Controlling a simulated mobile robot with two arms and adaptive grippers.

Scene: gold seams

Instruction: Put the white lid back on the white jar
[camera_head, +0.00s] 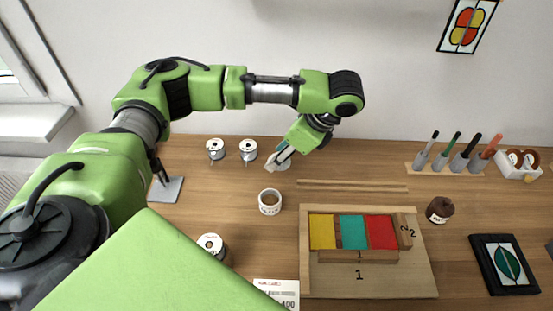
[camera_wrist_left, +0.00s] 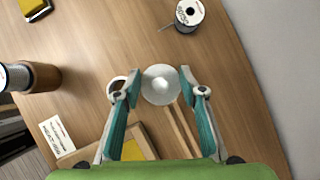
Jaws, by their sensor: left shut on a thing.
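The white lid (camera_wrist_left: 161,84), round with a knob, is between the fingertips of my left gripper (camera_wrist_left: 160,76). In the head view the lid (camera_head: 282,166) is behind and slightly right of the jar, partly covered by my left gripper (camera_head: 282,157). The gripper is shut on the lid. I cannot tell whether the lid touches the table. My right gripper is not in view.
Two solder spools (camera_head: 248,150) stand left of the gripper, and another spool (camera_head: 211,245) is nearer the front. Thin wooden strips (camera_head: 350,187) and a wooden frame (camera_head: 305,265) with coloured glass lie right of the jar. A brown jar (camera_head: 440,209) is farther right.

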